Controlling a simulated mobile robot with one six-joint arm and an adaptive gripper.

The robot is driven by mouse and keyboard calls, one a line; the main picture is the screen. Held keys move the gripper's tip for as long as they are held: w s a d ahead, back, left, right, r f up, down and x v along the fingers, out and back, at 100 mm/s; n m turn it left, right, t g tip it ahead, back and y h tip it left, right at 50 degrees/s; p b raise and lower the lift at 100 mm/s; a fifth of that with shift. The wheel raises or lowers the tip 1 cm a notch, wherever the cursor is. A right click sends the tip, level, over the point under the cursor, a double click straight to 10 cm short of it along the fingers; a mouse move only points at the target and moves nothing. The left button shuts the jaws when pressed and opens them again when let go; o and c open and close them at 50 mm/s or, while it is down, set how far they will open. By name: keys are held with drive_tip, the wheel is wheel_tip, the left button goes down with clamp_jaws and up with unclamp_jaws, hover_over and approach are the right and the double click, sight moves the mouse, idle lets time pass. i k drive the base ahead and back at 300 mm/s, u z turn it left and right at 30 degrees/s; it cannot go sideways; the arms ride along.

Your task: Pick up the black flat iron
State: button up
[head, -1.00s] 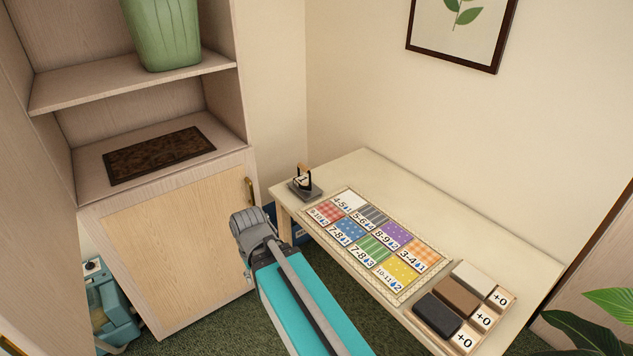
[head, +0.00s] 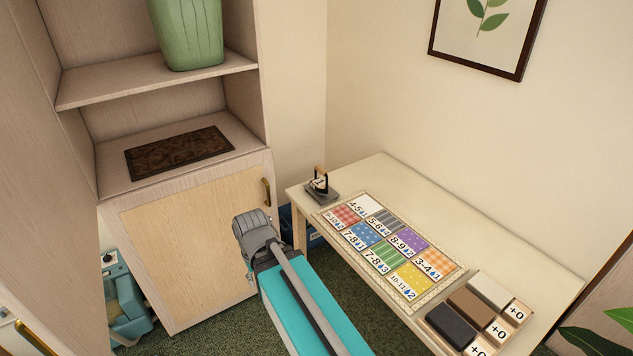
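A small black flat iron (head: 319,185) with a wooden handle stands upright on a dark grey flat stand at the far left corner of the cream table (head: 408,178). My arm reaches forward from the bottom of the head view, left of the table. Its grey end points toward the cabinet door, to the left of the iron and apart from it. My gripper's fingers are hidden from this side, so its opening does not show.
A mat of patterned, numbered swatches (head: 437,285) lies beside the iron. Dark, brown and white blocks (head: 469,305) sit at the table's near end. A cabinet (head: 198,250) stands left, with a brown mat (head: 180,152) and a green bin (head: 187,35) on shelves.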

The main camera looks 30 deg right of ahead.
sight(319, 185)
drive_tip(key=u, duration=0.05)
drive_tip(key=i, duration=0.9)
drive_tip(key=z, duration=0.05)
